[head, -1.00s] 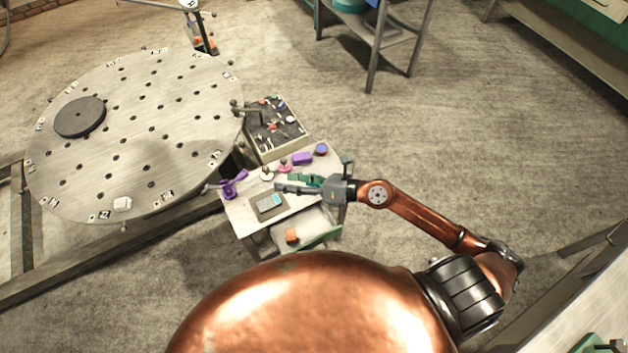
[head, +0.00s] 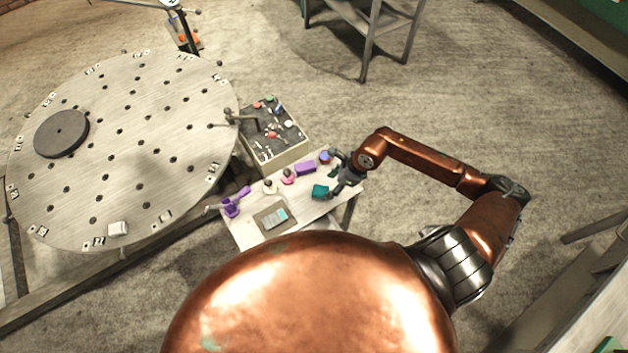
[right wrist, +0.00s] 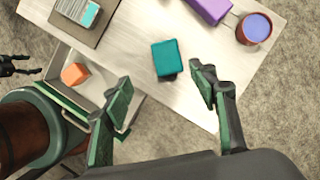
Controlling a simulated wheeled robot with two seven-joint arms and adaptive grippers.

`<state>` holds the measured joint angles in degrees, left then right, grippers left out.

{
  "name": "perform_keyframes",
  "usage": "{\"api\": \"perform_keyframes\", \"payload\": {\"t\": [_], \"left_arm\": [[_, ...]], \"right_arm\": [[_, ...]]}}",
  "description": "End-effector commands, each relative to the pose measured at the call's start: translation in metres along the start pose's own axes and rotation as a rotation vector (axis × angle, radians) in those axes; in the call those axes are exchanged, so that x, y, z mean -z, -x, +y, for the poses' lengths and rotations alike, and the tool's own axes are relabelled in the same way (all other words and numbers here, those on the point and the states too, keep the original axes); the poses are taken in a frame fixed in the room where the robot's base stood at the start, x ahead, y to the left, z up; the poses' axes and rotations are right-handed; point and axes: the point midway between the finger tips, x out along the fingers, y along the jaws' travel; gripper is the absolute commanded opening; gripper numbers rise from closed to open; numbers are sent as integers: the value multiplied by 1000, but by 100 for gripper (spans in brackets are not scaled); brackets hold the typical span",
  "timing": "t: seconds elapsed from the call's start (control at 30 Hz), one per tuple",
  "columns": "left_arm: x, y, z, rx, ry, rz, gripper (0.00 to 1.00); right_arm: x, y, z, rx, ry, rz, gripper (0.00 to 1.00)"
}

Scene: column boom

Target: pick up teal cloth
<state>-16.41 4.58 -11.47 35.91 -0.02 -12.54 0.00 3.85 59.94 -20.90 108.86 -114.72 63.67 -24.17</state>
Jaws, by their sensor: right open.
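The teal cloth (head: 320,191) is a small folded square on the right part of the small bench top. It also shows in the right wrist view (right wrist: 167,58), just beyond the fingertips. My right gripper (head: 334,174) is at the bench's right end, beside the cloth. In the right wrist view its green-padded fingers (right wrist: 160,76) are wide apart with nothing between them, and the cloth lies ahead of the gap. A dark pronged part at that view's left edge may be my left gripper (right wrist: 14,66); its opening is unclear. The head view does not show my left gripper.
The bench (head: 300,212) also holds a purple box (head: 306,168), a blue-topped round container (head: 325,157), a purple tool (head: 235,203) and a grey device on a board (head: 275,217). An orange block (right wrist: 74,74) lies lower down. A large perforated round table (head: 120,150) stands left.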

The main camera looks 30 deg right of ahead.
Motion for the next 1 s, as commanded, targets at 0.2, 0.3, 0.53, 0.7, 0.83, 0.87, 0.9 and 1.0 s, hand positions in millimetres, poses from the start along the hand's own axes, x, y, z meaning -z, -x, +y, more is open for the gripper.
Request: {"api": "perform_keyframes", "payload": {"t": [0.2,0.3,0.53,0.7,0.83,0.87,0.9,1.0], "left_arm": [[-4,1,1,-1,1,-5,65],[-17,2,2,-2,4,-20,65],[-36,8,4,-3,8,-45,65],[-24,7,3,-2,6,-30,65],[-9,6,1,-1,3,-11,65],[-6,6,1,-1,3,-7,65],[-4,6,1,-1,2,-4,65],[-2,6,1,-1,2,-2,65]], "right_arm": [[3,-15,-2,2,-1,9,54],[4,-25,-2,4,-1,9,54],[4,-55,-5,2,-5,7,54],[4,-74,-6,3,-1,8,54],[3,-78,-7,4,2,8,54],[3,-78,-7,4,2,8,54],[3,-78,-7,4,2,9,54],[4,-78,-6,4,2,9,52]]}}
